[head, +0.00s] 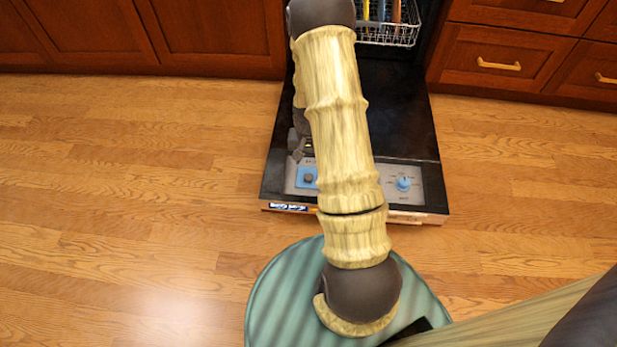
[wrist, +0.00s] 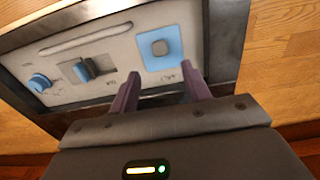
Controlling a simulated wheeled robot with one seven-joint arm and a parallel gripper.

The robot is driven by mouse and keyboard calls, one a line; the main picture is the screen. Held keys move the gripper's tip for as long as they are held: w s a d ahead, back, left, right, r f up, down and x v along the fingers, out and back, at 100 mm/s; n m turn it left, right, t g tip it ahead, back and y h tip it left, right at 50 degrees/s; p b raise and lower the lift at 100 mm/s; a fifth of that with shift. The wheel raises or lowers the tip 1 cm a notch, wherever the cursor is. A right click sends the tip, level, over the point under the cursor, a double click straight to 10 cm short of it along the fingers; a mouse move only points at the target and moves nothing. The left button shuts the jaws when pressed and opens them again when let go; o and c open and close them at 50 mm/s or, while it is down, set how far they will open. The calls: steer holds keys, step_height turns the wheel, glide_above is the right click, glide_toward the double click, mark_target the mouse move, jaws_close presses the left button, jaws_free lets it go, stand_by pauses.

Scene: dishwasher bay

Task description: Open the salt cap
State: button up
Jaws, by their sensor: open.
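The dishwasher door (head: 410,135) lies open and flat, with a light control panel (head: 420,192) along its near edge. No part carries a salt label I can read, so I cannot tell which one is the salt cap. The wrist view shows a blue square plate with a grey square piece (wrist: 160,47), a dark grey raised lever-like part (wrist: 95,68) and a blue knob (wrist: 40,83) on the panel. My gripper (wrist: 163,88) is open and empty, its two purple fingers over the door just short of the blue plate, apart from it. In the head view my arm hides the panel's middle.
A dish rack (head: 388,32) with several coloured items stands in the dishwasher behind the door. Wooden cabinets (head: 200,35) and drawers (head: 500,62) flank it. The wooden floor (head: 130,200) is clear on both sides.

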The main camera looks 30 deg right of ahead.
mark_target(309, 177)
step_height(309, 177, down, 9)
steer(key=b, duration=0.4)
steer(key=shift+r+b, duration=0.15)
steer(key=shift+b, duration=0.15)
jaws_close()
